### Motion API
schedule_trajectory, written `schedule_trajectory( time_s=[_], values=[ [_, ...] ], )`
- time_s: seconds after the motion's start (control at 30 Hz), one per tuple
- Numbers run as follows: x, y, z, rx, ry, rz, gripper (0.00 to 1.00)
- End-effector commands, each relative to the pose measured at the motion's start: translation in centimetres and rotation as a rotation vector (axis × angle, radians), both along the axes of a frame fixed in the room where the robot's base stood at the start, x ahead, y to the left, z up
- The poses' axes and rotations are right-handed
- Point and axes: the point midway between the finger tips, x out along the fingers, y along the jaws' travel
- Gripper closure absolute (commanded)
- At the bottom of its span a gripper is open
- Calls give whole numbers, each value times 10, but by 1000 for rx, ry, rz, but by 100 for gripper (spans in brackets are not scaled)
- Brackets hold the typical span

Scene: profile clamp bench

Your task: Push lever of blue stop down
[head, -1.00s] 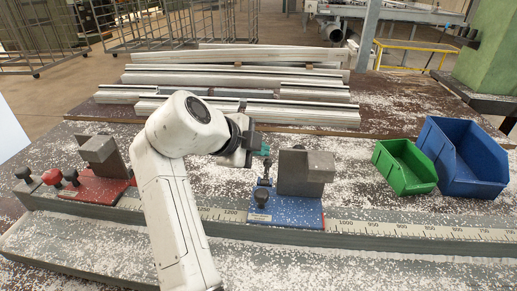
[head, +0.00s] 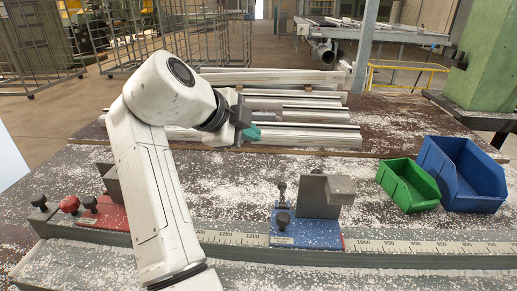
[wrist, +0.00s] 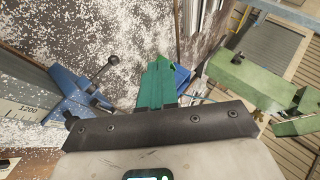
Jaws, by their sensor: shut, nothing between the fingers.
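The blue stop (head: 310,231) sits on the rail, with a grey metal block (head: 325,195) on top. Its lever (head: 282,193) stands up at the left side of the block, with dark knobs. In the wrist view the blue stop (wrist: 70,92) is at the left, and the lever's knob (wrist: 113,62) points up and right. My gripper (head: 251,133) has teal fingers, shut and empty. In the head view it appears above and left of the lever, apart from it. In the wrist view the fingers (wrist: 155,85) are right of the lever, with a gap between them.
A red stop (head: 108,215) with a red knob (head: 69,204) is on the rail at left, partly behind my arm. A green bin (head: 408,186) and a blue bin (head: 461,177) stand at right. Metal profiles (head: 300,135) lie behind. White chips cover the bench.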

Motion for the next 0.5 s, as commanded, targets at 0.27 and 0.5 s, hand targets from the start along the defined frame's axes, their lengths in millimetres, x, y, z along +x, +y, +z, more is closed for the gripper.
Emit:
schedule_trajectory(
  time_s=[0.27,0.5],
  values=[
    [0,12,22,0,1,0,100],
    [0,12,23,0,1,0,100]
  ],
)
